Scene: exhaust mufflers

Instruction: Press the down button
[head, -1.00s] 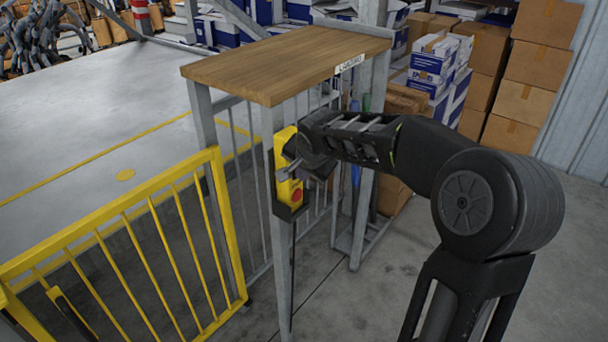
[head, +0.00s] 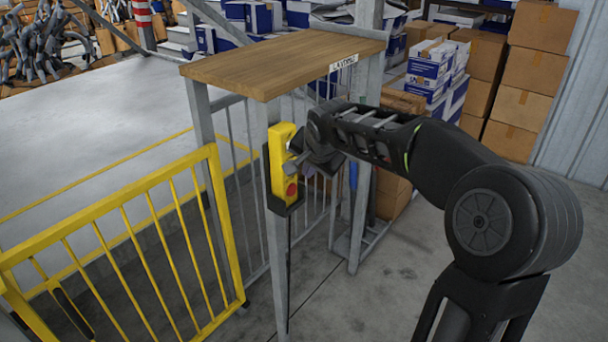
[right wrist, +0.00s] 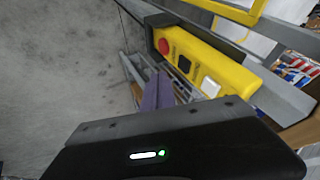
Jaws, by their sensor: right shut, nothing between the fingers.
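A yellow control box (head: 283,145) hangs on a grey metal post under a wooden top. In the right wrist view the box (right wrist: 230,72) carries a red button (right wrist: 163,46) at one end, a dark button (right wrist: 184,64) in the middle and a white button (right wrist: 210,87). I cannot read which one is marked down. The red button (head: 292,189) also shows low on the box in the head view. My right gripper (head: 292,168) is shut and empty, its tip close beside the box's face above the red button. I cannot tell whether it touches. My left gripper is out of view.
A yellow railing (head: 130,220) stands at the left. Grey posts and bars stand behind the box. Stacked cardboard boxes (head: 530,75) fill the back right. The floor at the right is clear.

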